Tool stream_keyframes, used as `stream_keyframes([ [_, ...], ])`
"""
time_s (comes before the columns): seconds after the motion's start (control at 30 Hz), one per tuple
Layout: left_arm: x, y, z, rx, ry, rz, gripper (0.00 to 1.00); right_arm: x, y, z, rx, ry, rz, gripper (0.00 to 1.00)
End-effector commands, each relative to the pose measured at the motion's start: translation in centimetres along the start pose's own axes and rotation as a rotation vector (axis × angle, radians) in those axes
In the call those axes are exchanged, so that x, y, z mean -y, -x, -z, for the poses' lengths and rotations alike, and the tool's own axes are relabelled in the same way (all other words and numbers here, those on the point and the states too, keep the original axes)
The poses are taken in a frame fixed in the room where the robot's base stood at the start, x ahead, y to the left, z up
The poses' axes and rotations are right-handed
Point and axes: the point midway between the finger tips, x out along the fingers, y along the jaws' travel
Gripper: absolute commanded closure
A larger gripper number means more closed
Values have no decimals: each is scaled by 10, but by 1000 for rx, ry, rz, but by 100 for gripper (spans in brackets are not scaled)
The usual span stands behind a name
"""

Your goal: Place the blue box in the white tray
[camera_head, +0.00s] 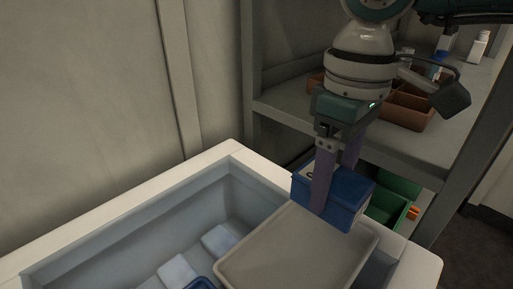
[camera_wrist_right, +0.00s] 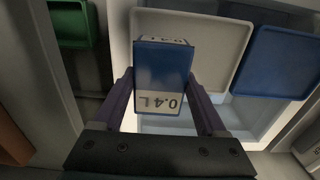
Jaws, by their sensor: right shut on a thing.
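The blue box (camera_head: 346,204) is between the purple fingers of my right gripper (camera_head: 332,186), which is shut on it. In the right wrist view the blue box (camera_wrist_right: 162,68) shows a white label reading "0.4 L", upside down in the picture. The white tray (camera_head: 298,252) is a shallow tray in the large white bin. My left gripper is not in view.
The white bin (camera_head: 110,203) has raised walls and several pale items on its floor. A blue tray (camera_wrist_right: 278,62) lies beside the white tray. A shelf (camera_head: 300,97) with brown bins (camera_head: 402,112) stands behind, with a green bin (camera_head: 388,204) below.

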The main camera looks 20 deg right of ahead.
Motion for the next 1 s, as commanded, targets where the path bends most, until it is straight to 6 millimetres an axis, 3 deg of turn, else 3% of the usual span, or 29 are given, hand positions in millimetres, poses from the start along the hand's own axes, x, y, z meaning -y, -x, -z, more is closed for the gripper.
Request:
stream_keyframes([
  [0.5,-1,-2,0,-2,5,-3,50,0,-65,0,0,-1,-1,90],
  [0.9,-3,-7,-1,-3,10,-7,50,0,-71,0,-1,0,-1,90],
  [0.93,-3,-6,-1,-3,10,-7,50,0,-69,0,-1,0,-1,22],
  [1.0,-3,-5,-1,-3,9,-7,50,0,-69,0,-1,-1,-1,15],
])
